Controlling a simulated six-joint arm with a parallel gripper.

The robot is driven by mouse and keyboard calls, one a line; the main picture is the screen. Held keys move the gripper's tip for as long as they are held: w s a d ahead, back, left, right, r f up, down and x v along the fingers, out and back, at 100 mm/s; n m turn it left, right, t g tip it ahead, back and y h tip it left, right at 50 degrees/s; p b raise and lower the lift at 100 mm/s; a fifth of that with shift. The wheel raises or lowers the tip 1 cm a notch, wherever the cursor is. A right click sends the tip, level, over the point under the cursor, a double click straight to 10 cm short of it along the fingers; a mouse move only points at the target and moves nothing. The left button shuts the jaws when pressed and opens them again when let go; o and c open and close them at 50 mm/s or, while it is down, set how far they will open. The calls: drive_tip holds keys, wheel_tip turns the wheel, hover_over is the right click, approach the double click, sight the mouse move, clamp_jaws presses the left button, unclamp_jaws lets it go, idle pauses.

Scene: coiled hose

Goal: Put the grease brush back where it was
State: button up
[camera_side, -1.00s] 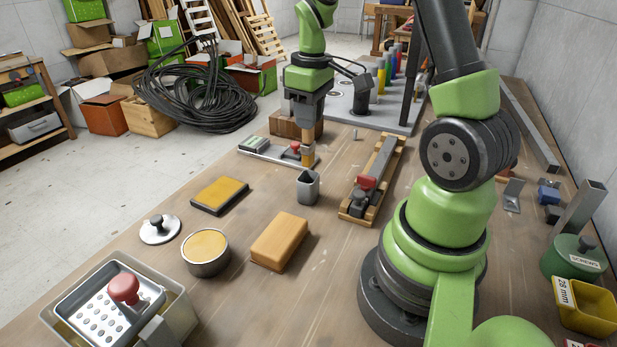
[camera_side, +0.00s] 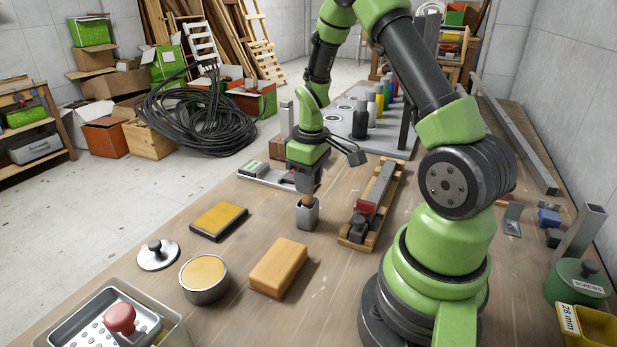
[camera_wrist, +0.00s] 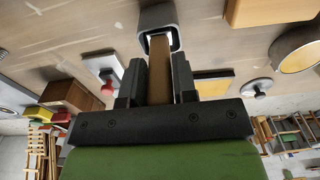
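The grey square holder (camera_side: 307,217) stands on the bench in the middle. The grease brush (camera_side: 306,199) is upright, its brown wooden handle showing above the holder and its lower end inside the holder's mouth. My gripper (camera_side: 307,183) is right above the holder, pointing down, with its fingers around the handle. In the wrist view the handle (camera_wrist: 160,75) lies between the two fingers of my gripper (camera_wrist: 158,80) and leads to the holder (camera_wrist: 158,16). The fingers look shut on it. The bristles are hidden inside the holder.
A wooden cradle with a red-topped tool (camera_side: 371,205) is close right of the holder. A tan block (camera_side: 279,268), a round tin (camera_side: 204,278) and a yellow pad (camera_side: 219,220) lie nearer.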

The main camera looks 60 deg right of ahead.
drive_tip(key=o, duration=0.3)
drive_tip(key=r, duration=1.1)
drive_tip(key=shift+s, duration=0.2)
drive_tip(key=shift+a+r, duration=0.2)
drive_tip(key=shift+r, duration=0.6)
drive_tip(key=s+a+r+m+t+y, duration=0.1)
drive_tip(key=s+a+r+m+t, duration=0.1)
drive_tip(key=a, duration=0.6)
drive_tip(key=s+a+r+m+t+y, duration=0.1)
drive_tip(key=s+a+r+m+t, duration=0.1)
drive_tip(key=s+a+r+t, duration=0.2)
drive_tip(key=s+a+r, duration=0.3)
drive_tip(key=s+a, duration=0.1)
drive_tip(key=a, duration=0.1)
drive_tip(key=shift+s+a+r+t, duration=0.15)
drive_tip(key=shift+s+a+t, duration=0.15)
drive_tip(key=shift+s, duration=0.1)
